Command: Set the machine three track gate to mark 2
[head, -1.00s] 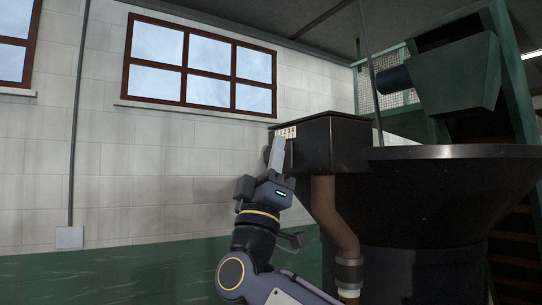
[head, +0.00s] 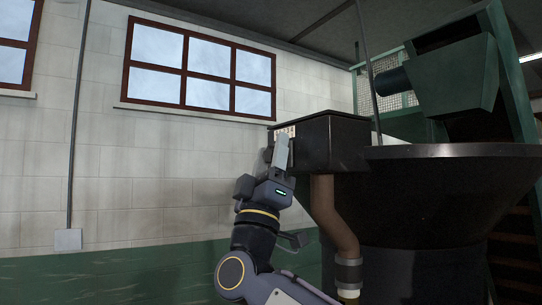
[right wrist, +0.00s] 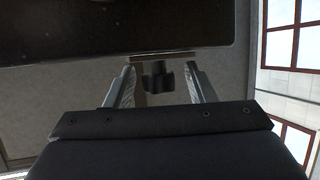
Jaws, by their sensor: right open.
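The machine's dark box (head: 325,143) stands beside the large dark hopper, with a pale marked strip (head: 287,131) along its upper left face. The strip's marks are too small to read now. My right gripper (head: 282,140) is raised at the box's left face, its fingers pointing up. In the right wrist view, my right gripper (right wrist: 160,72) is open, with a finger on each side of a dark lobed knob (right wrist: 158,83). Gaps show between knob and fingers. The knob hangs by a thin pale plate edge (right wrist: 160,55) near the box's dark underside. My left gripper is out of view.
The large dark hopper (head: 450,195) fills the right side, with a brown pipe (head: 332,215) descending from the box. A green machine part (head: 450,80) is above it. A block wall (head: 150,170) with windows is behind; space left of my arm is clear.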

